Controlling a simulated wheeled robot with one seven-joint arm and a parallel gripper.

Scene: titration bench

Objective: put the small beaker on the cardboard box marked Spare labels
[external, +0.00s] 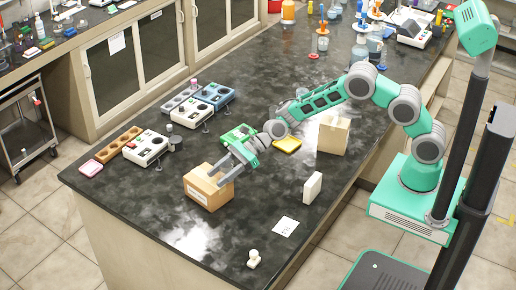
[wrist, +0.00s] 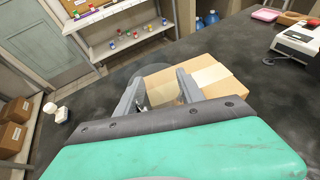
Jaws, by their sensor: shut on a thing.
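The cardboard box (external: 206,192) stands on the dark bench with a pale label on its front; its writing is too small to read. It also shows in the wrist view (wrist: 222,82), just beyond my fingers. My gripper (external: 217,177) is at the box's top, over its right part. In the wrist view my gripper (wrist: 160,77) is shut on the small beaker (wrist: 127,73), which is clear glass and shows only as a faint round outline. The fingers hide part of it. I cannot tell whether it touches the box.
A white upright block (external: 312,187), a paper sheet (external: 285,227) and a small white object (external: 254,259) lie right of the box. A balance (external: 146,148) and a brown rack (external: 118,145) stand to its left. A tan box (external: 333,134) stands behind.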

